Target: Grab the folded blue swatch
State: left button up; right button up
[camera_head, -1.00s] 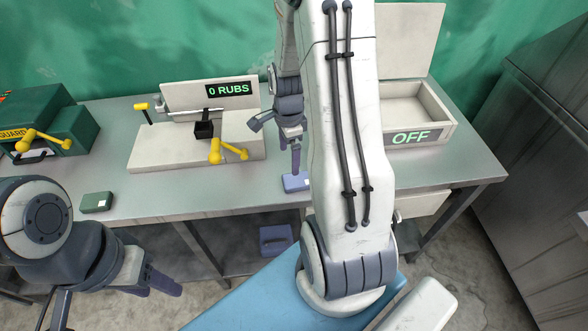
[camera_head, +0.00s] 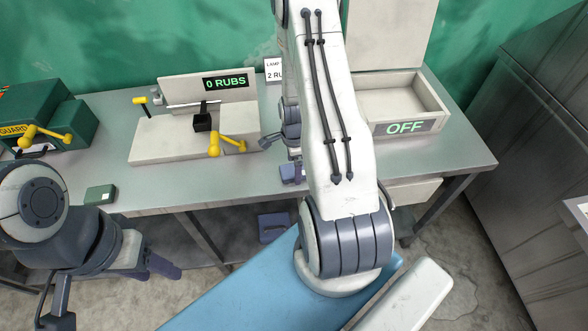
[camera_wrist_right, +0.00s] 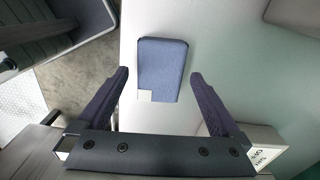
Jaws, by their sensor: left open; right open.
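The folded blue swatch (camera_wrist_right: 164,68) lies on the metal bench near its front edge, with a small white label at one corner. In the head view only a bit of the swatch (camera_head: 288,178) shows behind my right arm. My right gripper (camera_wrist_right: 158,76) is open, its fingers on either side of the swatch's near end in the wrist view, with gaps on both sides. In the head view my right gripper (camera_head: 292,160) is mostly hidden by the arm. My left gripper (camera_head: 160,268) is open and empty in front of the bench, low at the left.
A green folded swatch (camera_head: 100,194) lies at the bench's left front. The rub tester (camera_head: 165,140) with yellow handles stands behind it, a green guard box (camera_head: 70,125) at far left. An open-lidded box marked OFF (camera_head: 440,100) stands right. A blue bin (camera_head: 274,226) sits below.

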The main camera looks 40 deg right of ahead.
jog(key=shift+f, duration=0.35)
jog(key=shift+c, duration=0.3)
jog(key=c, duration=1.3)
jog(key=shift+o, duration=0.2)
jog(key=shift+r, duration=0.15)
